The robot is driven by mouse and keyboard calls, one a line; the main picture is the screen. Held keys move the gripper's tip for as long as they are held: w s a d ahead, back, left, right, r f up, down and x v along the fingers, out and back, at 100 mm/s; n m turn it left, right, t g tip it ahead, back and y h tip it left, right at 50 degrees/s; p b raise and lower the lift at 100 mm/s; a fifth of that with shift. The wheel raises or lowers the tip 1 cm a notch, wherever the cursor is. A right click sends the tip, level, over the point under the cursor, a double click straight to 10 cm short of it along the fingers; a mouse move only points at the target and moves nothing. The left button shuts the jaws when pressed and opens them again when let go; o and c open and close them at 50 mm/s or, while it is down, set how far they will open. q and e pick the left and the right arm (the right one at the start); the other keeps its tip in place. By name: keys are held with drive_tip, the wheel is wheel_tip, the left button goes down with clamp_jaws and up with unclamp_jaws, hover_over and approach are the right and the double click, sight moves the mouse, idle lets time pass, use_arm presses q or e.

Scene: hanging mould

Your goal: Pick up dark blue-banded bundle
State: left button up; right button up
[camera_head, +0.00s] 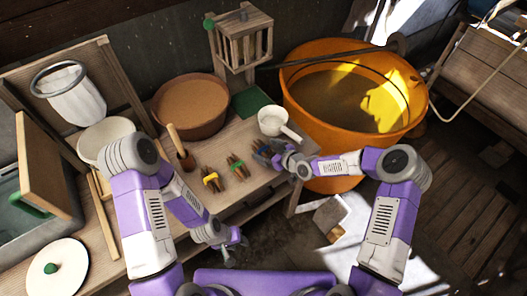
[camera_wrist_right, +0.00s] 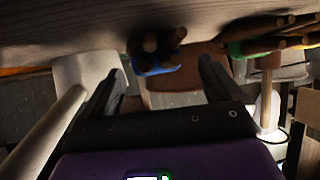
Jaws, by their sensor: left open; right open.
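The dark blue-banded bundle (camera_head: 261,148) of brown sticks lies near the right front part of the wooden table, partly hidden by my right gripper. In the right wrist view, the bundle (camera_wrist_right: 152,52) shows end-on, its blue band between and beyond the finger tips. My right gripper (camera_head: 274,157) is at the bundle; in the wrist view its fingers (camera_wrist_right: 162,70) are spread apart, with nothing clearly held. Whether they touch the bundle cannot be told. My left gripper (camera_head: 236,246) is open and empty in front of the table, low and away from the bundles.
A green-banded bundle (camera_head: 236,166) and a yellow-banded bundle (camera_head: 211,180) lie to the left. A white dipper (camera_head: 272,121) is just behind my right gripper. A large orange tub (camera_head: 315,150) stands to the right. A brown bowl (camera_head: 190,128) and wooden cage (camera_head: 241,45) are further back.

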drive_tip(key=shift+c, duration=0.2)
drive_tip(key=c, duration=1.2)
